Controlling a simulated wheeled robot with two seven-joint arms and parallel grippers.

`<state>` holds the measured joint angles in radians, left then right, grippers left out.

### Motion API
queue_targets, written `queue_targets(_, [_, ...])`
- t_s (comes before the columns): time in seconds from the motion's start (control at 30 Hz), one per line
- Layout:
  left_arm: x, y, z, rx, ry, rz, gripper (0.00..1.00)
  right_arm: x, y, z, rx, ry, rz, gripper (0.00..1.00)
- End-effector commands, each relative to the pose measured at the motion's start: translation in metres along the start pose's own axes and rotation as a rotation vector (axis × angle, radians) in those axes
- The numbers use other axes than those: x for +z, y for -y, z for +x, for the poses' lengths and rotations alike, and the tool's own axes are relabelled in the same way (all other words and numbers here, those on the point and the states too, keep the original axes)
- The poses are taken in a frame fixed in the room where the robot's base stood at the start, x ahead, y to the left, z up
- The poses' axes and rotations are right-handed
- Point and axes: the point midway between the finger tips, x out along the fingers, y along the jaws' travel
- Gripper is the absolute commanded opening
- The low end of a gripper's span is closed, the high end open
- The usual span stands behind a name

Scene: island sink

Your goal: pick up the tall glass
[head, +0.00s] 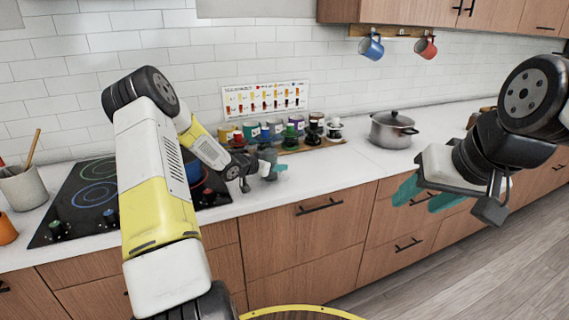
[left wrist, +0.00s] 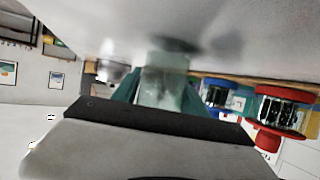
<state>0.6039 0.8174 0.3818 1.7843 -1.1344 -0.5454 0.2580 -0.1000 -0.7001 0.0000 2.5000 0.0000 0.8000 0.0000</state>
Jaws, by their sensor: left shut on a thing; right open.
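The tall glass (left wrist: 165,82) is clear and greenish in the left wrist view, between the teal fingers of my left gripper (left wrist: 160,95). That gripper is shut on it. In the head view my left gripper (head: 268,165) is low over the counter, in front of the row of jars, and the glass is hard to tell from the fingers there. The wrist picture is upside down, with the white counter at the top close to the glass's base; I cannot tell whether they touch. My right gripper (head: 427,194) is open and empty, in front of the drawers at the right.
Several coloured jars (head: 297,124) stand on a board behind my left gripper. A steel pot (head: 392,131) stands to their right. A black cooktop (head: 85,200) lies at the left. Blue (head: 371,47) and red (head: 426,48) mugs hang above. The counter (head: 345,170) before the pot is clear.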

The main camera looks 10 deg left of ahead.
Motion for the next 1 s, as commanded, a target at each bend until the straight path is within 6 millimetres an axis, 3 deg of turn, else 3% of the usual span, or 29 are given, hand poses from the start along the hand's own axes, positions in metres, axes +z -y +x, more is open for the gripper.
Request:
queue_targets(0.6, [-0.032,0.000,-0.013,0.000,-0.002,0.003,0.02,0.000,0.000,0.000,0.000,0.000,0.000,0.51])
queue_targets(1.0, [-0.021,-0.006,-0.045,-0.001,0.000,0.001,0.02,0.000,0.000,0.000,0.000,0.000,0.000,0.51])
